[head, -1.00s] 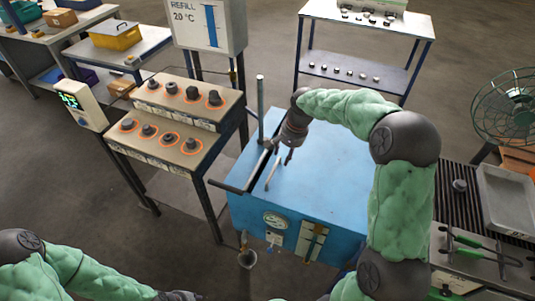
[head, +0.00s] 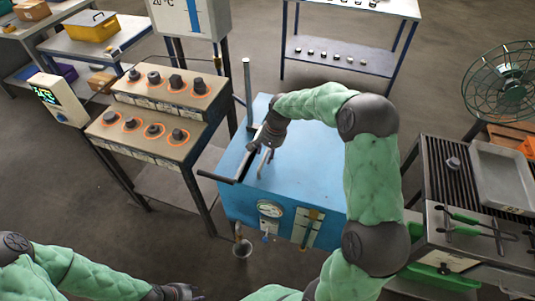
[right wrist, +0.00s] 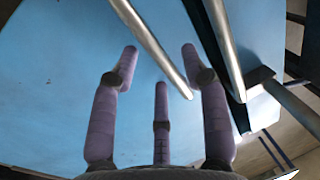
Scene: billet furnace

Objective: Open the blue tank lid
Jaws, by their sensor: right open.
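The blue tank (head: 262,208) stands in the middle of the head view. Its flat blue lid (head: 312,165) looks shut. A bar handle with a dark end (head: 217,177) runs along the lid's left side. My right gripper (head: 264,160) is over the lid's left part, beside the handle, fingers pointing down. In the right wrist view its three purple fingers (right wrist: 160,75) are spread over the blue lid (right wrist: 60,90). A metal bar (right wrist: 155,50) passes by the fingertips; I cannot tell whether they touch. My left gripper (head: 180,292) is at the bottom edge, partly cut off.
An upright metal post (head: 248,90) rises at the tank's back left. A grill with a tray (head: 505,185) and green-handled tongs (head: 470,225) is at right, with a caged fan (head: 510,85) behind.

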